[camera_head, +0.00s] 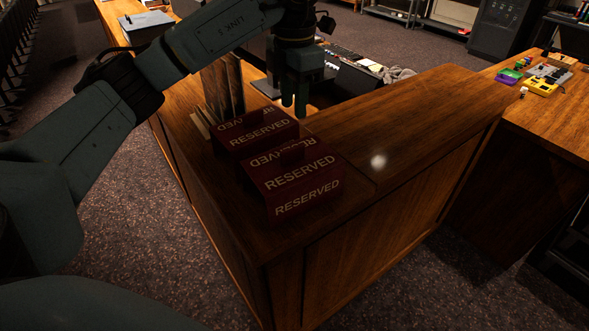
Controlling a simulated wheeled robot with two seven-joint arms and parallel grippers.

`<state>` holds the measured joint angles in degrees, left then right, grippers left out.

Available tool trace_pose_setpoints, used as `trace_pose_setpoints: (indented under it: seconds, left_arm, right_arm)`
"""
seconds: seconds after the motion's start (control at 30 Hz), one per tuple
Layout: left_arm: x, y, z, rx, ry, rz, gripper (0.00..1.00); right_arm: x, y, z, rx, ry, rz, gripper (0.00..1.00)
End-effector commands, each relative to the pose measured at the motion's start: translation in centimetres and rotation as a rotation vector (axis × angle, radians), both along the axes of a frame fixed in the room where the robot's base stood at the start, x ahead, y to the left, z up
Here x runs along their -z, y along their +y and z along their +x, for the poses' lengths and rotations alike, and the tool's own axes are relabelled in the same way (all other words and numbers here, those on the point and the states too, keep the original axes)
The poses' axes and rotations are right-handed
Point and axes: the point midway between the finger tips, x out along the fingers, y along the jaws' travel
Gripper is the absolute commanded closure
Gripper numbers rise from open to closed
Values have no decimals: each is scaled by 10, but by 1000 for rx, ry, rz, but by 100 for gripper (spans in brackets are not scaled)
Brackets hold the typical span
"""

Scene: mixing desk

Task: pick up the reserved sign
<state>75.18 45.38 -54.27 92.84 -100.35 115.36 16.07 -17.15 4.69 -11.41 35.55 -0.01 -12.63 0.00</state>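Two dark red signs with pale "RESERVED" lettering stand on the corner of the wooden desk. The front reserved sign (300,181) is nearest the desk's corner. The rear reserved sign (257,133) stands just behind it to the left, and the front sign partly covers it. My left gripper (294,106) points down just behind and to the right of the rear sign. Its two fingers show apart with nothing visible between them. It appears clear of both signs, though its exact height is hard to judge. My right gripper is not in view.
The wooden desk ledge (410,115) runs clear to the right. Upright flat panels (222,88) stand left of the gripper, behind the signs. A mixing console (345,52) lies beyond. A yellow device (541,87) and small items sit on the right desk.

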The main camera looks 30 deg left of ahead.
Motion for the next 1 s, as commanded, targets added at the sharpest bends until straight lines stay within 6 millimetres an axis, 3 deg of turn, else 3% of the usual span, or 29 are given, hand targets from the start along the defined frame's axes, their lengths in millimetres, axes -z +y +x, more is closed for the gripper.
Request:
trace_pose_setpoints:
  seconds: [0.1,0.3,0.53,0.8,1.0]
  left_arm:
    - [27,-1,-1,3,6,-4,67]
    - [57,-1,-1,3,4,-5,67]
    - [72,-1,-1,4,2,-5,67]
    - [110,0,-5,4,4,-5,67]
    - [119,0,-4,5,-1,-5,67]
  right_arm:
    - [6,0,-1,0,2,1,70]
    - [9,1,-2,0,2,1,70]
    - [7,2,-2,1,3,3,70]
    - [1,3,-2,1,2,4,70]
    - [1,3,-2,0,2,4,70]
